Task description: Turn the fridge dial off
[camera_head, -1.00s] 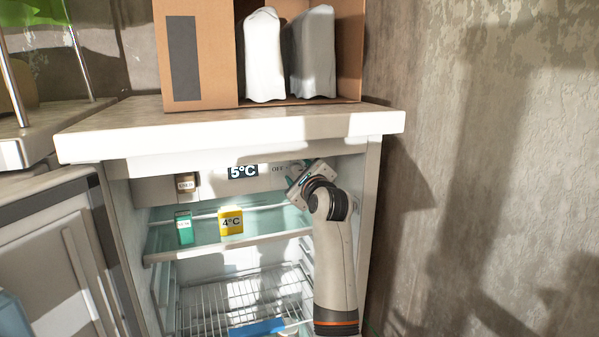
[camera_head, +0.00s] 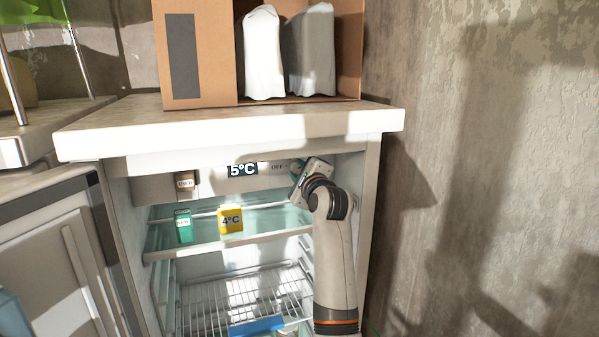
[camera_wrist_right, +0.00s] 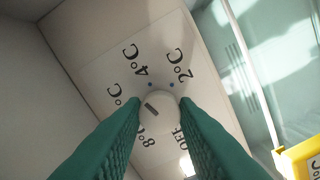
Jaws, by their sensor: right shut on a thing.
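The dial (camera_wrist_right: 160,107) is a round off-white knob on the pale panel at the top of the fridge interior. In the right wrist view a dark mark on its face lies left of centre, on the side of the °C labels rather than OFF (camera_wrist_right: 182,139). My right gripper (camera_wrist_right: 159,112) is shut on the dial, one green ribbed finger on each side. In the head view the right gripper (camera_head: 299,175) covers the dial beside the OFF label (camera_head: 278,168). The display (camera_head: 242,170) reads 5°C. My left gripper is not in view.
The fridge door (camera_head: 50,235) stands open at left. The upper shelf (camera_head: 200,249) holds a yellow 4°C box (camera_head: 230,219) and a green box (camera_head: 183,226). A cardboard box (camera_head: 215,60) stands on top.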

